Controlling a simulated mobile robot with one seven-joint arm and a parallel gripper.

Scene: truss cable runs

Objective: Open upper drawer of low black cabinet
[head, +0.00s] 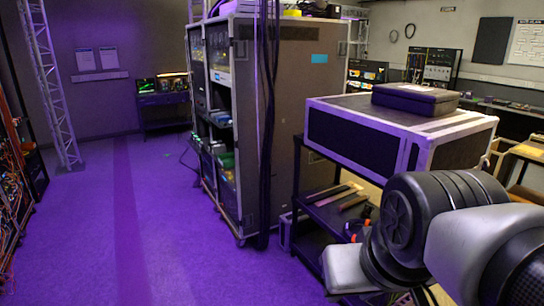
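I cannot pick out the low black cabinet or an upper drawer with certainty. A low dark desk-like unit (165,111) stands at the far wall with lit equipment on top; drawers cannot be made out on it. A small dark unit (36,176) shows partly at the left edge, behind cabling. My arm reaches in from the lower right, with its dark joint and pale links in front of the cart. The fingers of my gripper do not show.
A tall equipment rack (290,120) stands in the middle, black cables hanging down its side. A black flight case (350,135) with a dark box (415,99) on top sits on a shelved cart at right. A truss (47,80) stands left. The purple floor (130,230) is clear at left centre.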

